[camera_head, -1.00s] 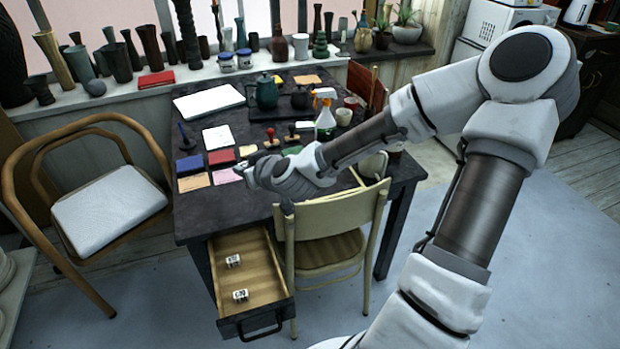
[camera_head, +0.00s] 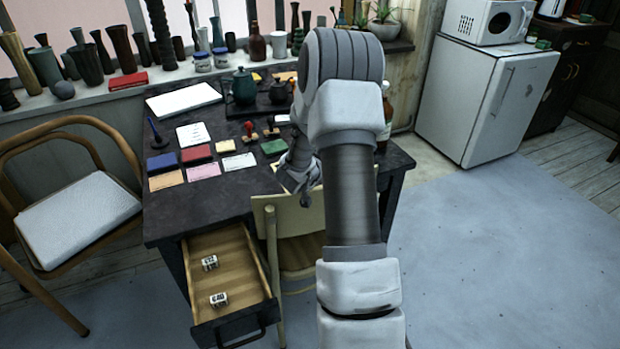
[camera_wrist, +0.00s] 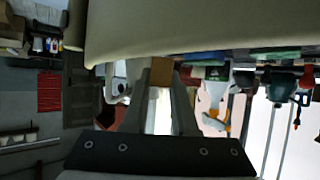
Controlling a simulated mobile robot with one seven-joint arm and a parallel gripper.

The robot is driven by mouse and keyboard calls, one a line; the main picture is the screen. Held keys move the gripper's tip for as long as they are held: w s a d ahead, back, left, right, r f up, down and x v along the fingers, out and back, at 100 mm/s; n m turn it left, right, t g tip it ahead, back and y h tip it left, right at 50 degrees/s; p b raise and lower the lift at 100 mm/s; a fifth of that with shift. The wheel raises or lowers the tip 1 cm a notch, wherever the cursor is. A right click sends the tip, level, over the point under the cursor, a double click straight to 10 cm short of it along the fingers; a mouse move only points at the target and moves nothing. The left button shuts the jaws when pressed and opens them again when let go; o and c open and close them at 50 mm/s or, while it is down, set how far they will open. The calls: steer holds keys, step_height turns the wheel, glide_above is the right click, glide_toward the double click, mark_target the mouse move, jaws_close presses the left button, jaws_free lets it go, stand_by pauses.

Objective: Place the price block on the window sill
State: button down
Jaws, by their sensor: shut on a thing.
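My gripper (camera_head: 302,190) is over the table's right front part, just above the chair back and partly hidden by my arm. In the wrist view my gripper (camera_wrist: 160,85) is shut on a small tan-brown block (camera_wrist: 160,74) between the fingertips; no price print shows on its visible face. Two white price blocks with dark print, one farther back (camera_head: 210,263) and one nearer (camera_head: 219,299), lie in the open drawer (camera_head: 240,262). The window sill (camera_head: 90,100) runs along the back behind the table, well away from my gripper.
Several vases, jars and a red book (camera_head: 128,80) crowd the sill, with narrow bare strips along its front. The dark table (camera_head: 225,205) carries pads, stamps and a teapot (camera_head: 244,86). A wooden chair (camera_head: 264,215) stands in front, an armchair (camera_head: 75,215) at left. Floor at right is clear.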

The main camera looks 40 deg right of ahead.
steer(key=d+r+m+g+h+b, duration=0.1)
steer(key=d+r+m+g+b, duration=0.25)
steer(key=d+r, duration=0.2)
steer(key=w+a+f, duration=0.1)
steer(key=w+f, duration=0.1)
steer(key=w, duration=0.1)
steer(key=w+a+f+b, duration=0.1)
steer(key=w+a+f, duration=0.1)
steer(key=w+f, duration=0.1)
steer(key=w+a+f+b, duration=0.1)
steer(key=w+f, duration=0.1)
steer(key=w, duration=0.1)
steer(key=shift+w+a+f, duration=0.2)
steer(key=shift+w+f, duration=0.05)
steer(key=shift+f, duration=0.15)
step_height(320, 180, down, 4)
steer(key=shift+w+b, duration=0.1)
steer(key=shift+b, duration=1.05)
